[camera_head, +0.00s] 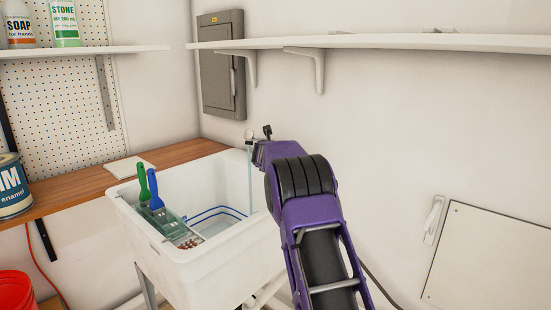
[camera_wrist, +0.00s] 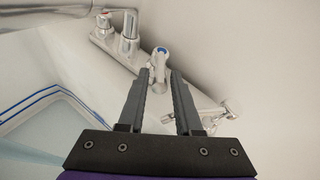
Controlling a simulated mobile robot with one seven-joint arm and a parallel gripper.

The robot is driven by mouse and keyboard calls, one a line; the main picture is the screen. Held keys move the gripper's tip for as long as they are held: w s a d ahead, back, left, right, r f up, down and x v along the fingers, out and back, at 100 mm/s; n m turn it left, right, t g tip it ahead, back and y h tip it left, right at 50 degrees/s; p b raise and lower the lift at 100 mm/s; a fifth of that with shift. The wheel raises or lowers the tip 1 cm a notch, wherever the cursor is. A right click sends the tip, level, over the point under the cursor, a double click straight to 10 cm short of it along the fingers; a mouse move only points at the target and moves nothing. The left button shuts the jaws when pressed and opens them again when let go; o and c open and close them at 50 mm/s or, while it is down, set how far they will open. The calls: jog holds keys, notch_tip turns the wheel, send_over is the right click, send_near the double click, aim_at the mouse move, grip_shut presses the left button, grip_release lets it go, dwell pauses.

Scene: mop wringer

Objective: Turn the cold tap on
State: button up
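The cold tap's chrome handle with a blue-marked cap (camera_wrist: 161,53) shows in the wrist view, just beyond my fingertips and in line with the gap between them. I cannot tell whether a finger touches the handle. A second chrome handle (camera_wrist: 128,36) stands to the left on the same chrome tap body. In the head view the white sink (camera_head: 190,262) stands in the corner, and my arm hides most of the taps.
A small chrome fitting (camera_wrist: 226,112) juts out right of my fingers. Green and blue-handled scrapers (camera_head: 150,188) stand in a tray at the sink's left. A wooden counter (camera_head: 85,195) lies behind it. A white shelf (camera_head: 400,42) runs along the wall above my arm.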

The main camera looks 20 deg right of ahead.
jog(key=v, duration=1.6)
jog(key=shift+s+b, duration=0.25)
jog(key=shift+b, duration=0.1)
